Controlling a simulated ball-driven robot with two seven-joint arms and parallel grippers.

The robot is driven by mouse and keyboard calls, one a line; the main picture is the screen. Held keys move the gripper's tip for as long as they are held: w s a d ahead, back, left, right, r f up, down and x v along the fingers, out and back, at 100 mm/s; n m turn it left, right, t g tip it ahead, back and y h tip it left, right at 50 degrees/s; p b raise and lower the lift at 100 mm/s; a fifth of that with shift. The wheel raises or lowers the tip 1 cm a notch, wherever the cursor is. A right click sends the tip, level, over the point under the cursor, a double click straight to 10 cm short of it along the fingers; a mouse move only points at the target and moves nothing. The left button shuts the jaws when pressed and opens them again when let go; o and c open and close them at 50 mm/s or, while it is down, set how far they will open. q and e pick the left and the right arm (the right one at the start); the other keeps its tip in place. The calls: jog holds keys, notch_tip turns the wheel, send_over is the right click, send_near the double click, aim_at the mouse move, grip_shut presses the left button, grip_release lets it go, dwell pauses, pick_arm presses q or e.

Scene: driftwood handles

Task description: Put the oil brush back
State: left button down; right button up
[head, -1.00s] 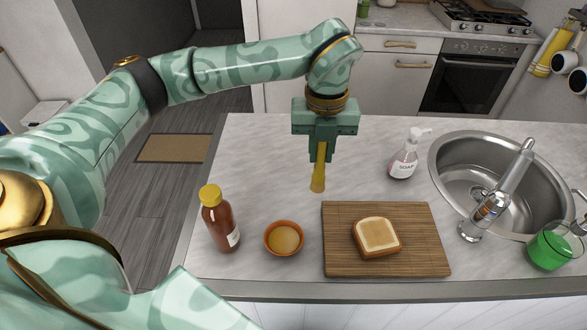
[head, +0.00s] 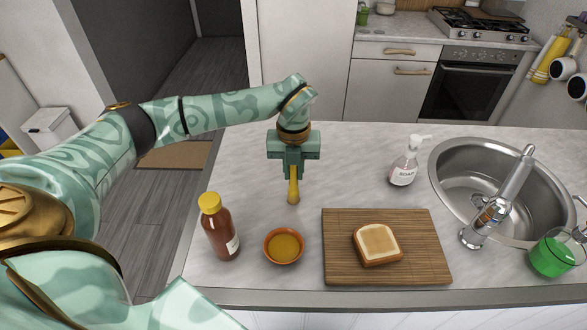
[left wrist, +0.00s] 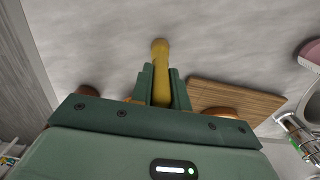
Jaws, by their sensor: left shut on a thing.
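My left gripper (head: 293,172) is shut on the oil brush (head: 293,191), a yellow-handled brush that points downward. It hangs above the counter, behind the small orange-brown bowl (head: 284,257) of golden oil. In the left wrist view the brush (left wrist: 160,75) sticks out between the two green fingers (left wrist: 160,92). The bowl stands on the counter, apart from the brush. My right gripper is not in view.
A brown bottle with a yellow cap (head: 221,235) stands left of the bowl. A wooden board (head: 338,262) with a bread slice (head: 378,243) lies to the right. The back left counter is clear.

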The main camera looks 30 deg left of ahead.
pick_arm(q)
jog(key=c, duration=1.3)
grip_release()
jog(key=shift+f, duration=0.1)
jog(key=shift+c, duration=0.2)
notch_tip(320, 180, up, 12)
jog(key=shift+r+p, duration=0.15)
jog(key=shift+p, duration=0.3)
